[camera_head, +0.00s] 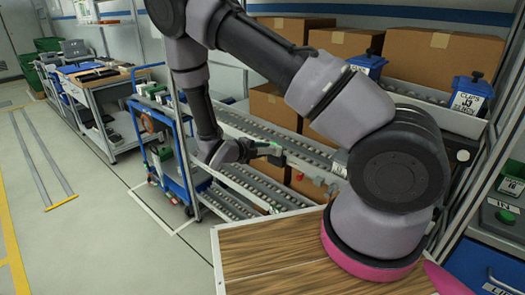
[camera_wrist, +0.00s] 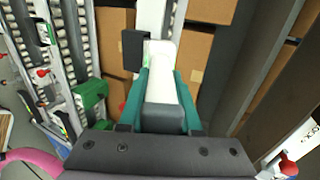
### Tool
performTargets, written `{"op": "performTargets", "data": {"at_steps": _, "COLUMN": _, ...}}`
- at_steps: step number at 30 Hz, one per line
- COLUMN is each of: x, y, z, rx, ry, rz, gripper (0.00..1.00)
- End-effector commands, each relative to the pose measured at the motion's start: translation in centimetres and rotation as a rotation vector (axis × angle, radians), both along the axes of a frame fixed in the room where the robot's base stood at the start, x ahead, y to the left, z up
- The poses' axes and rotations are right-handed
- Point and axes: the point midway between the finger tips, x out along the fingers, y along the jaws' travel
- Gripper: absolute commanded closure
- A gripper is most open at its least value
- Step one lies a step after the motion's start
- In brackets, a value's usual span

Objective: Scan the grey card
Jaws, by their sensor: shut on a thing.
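My gripper (camera_head: 268,150) is at the end of my arm, above the roller conveyor in the head view. In the wrist view its two teal fingers (camera_wrist: 162,80) are shut on a small grey block (camera_wrist: 163,117). A white part lies just beyond the block between the fingers; I cannot tell whether the two are one piece. I cannot tell whether the block is the grey card. A dark box (camera_wrist: 134,50) stands just beyond the left fingertip, close to a white post (camera_wrist: 152,18). No scanner can be made out for certain.
Roller conveyors (camera_head: 245,185) run beneath my gripper, with a red button (camera_head: 299,177) near them. Cardboard boxes (camera_head: 268,105) stand behind. A blue cart (camera_head: 170,150) is at left, a wooden top (camera_head: 265,255) in front. Blue bins (camera_head: 470,92) sit at right. The left floor is clear.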

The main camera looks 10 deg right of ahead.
Motion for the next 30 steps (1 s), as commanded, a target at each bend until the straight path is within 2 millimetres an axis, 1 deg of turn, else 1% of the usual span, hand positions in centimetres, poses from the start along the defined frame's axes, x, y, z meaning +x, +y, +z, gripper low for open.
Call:
{"op": "performTargets", "data": {"at_steps": 21, "x": -3.8, "y": 5.3, "z": 2.8, "rx": 0.001, "ry": -0.001, "rz": 0.001, "gripper": 1.0}}
{"op": "performTargets", "data": {"at_steps": 25, "x": -4.2, "y": 5.8, "z": 3.1, "rx": 0.0, "ry": -0.002, "rz": 0.001, "gripper": 1.0}}
{"op": "performTargets", "data": {"at_steps": 30, "x": -4.3, "y": 5.8, "z": 3.1, "rx": -0.001, "ry": -0.001, "rz": 0.0, "gripper": 1.0}}
